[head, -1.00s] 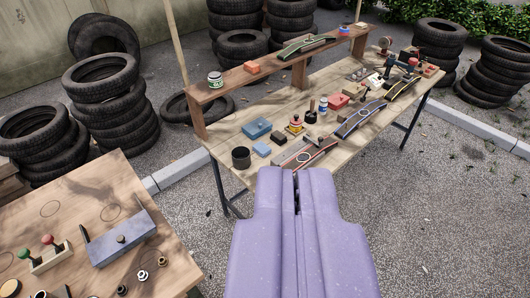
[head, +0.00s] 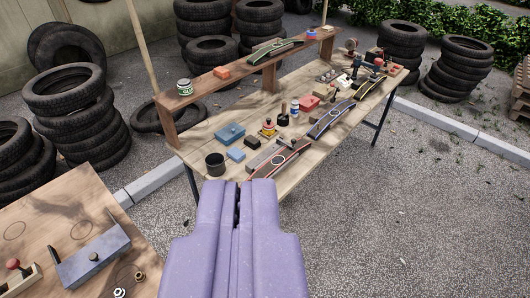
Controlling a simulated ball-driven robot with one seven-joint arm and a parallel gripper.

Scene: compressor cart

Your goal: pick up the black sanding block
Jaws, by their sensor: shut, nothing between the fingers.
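A small dark block (head: 252,142), which looks like the black sanding block, lies on the long wooden workbench (head: 300,170). It sits just behind and right of a blue block (head: 236,154). My purple gripper (head: 239,186) is in the lower middle of the view, shut and empty. It is in front of the bench's near edge in the picture, apart from the dark block.
Near the dark block are a black cup (head: 215,164), a blue box (head: 230,133), a red-and-yellow item (head: 268,128) and a long red-edged tool (head: 280,158). A raised shelf (head: 217,80) runs along the back. Another wooden table (head: 60,215) stands at lower left. Open pavement lies right.

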